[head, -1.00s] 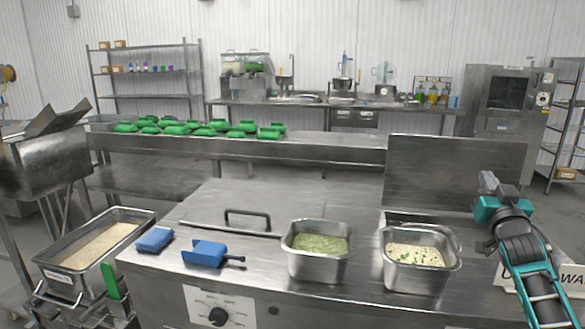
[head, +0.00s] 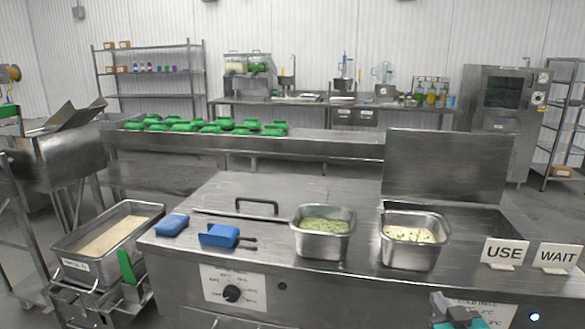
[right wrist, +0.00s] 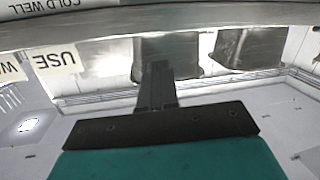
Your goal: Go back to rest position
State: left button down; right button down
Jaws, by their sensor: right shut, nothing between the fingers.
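My right gripper (head: 440,302) shows at the bottom right edge of the head view, low in front of the counter (head: 375,298). In the right wrist view its dark fingers (right wrist: 157,75) are together with nothing between them. That view is turned upside down, with the counter edge and the two steel pans beyond the fingers. My left gripper is not in view.
A pan of green herbs (head: 324,247) and a pan of pale, herb-flecked food (head: 410,258) sit on the counter. USE (head: 505,254) and WAIT (head: 556,257) signs stand right of them. Blue tools (head: 219,236) lie left, beside a rice pan (head: 68,236).

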jog(key=s+a+f+g+y, duration=0.1)
jog(key=s+a+f, duration=0.3)
jog(key=s, duration=0.4)
jog(key=s+a+f+n+g+y, duration=0.1)
jog(key=s+a+f+g, duration=0.2)
jog(key=s, duration=0.5)
jog(key=s+a+f+g, duration=0.1)
jog(key=s+a+f, duration=0.5)
jog(key=s, duration=0.3)
jog(key=shift+f+n+g+y, duration=0.3)
jog(key=shift+f+g+y, duration=0.1)
jog(key=shift+f, duration=0.2)
jog(key=shift+d, duration=0.1)
